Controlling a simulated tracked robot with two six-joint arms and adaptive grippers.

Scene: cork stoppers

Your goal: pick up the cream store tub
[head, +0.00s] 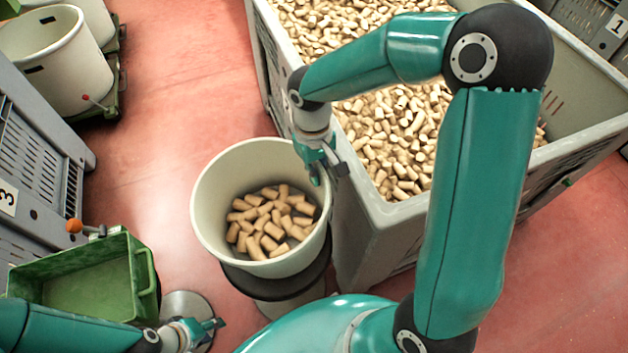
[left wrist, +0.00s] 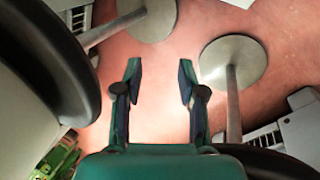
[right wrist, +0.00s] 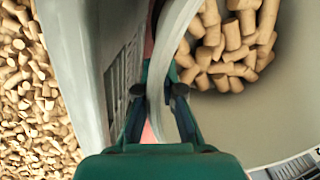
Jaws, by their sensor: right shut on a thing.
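The cream store tub (head: 205,215) stands upright on a round black-topped stand (head: 270,288), with a layer of corks (head: 270,222) in its bottom. My right gripper (head: 322,170) is at the tub's right rim. In the right wrist view, my right gripper (right wrist: 158,100) has one finger on each side of the pale tub rim (right wrist: 165,60) and is shut on it. My left gripper (head: 208,328) is low at the bottom left, apart from the tub. In the left wrist view, my left gripper (left wrist: 160,82) is open with nothing between its fingers.
A large grey crate (head: 375,225) full of loose corks (head: 400,130) stands right beside the tub. A green bin (head: 140,275) is at lower left, near a grey crate (head: 40,150). More cream tubs (head: 50,70) stand at upper left. Red floor (head: 175,110) lies open between.

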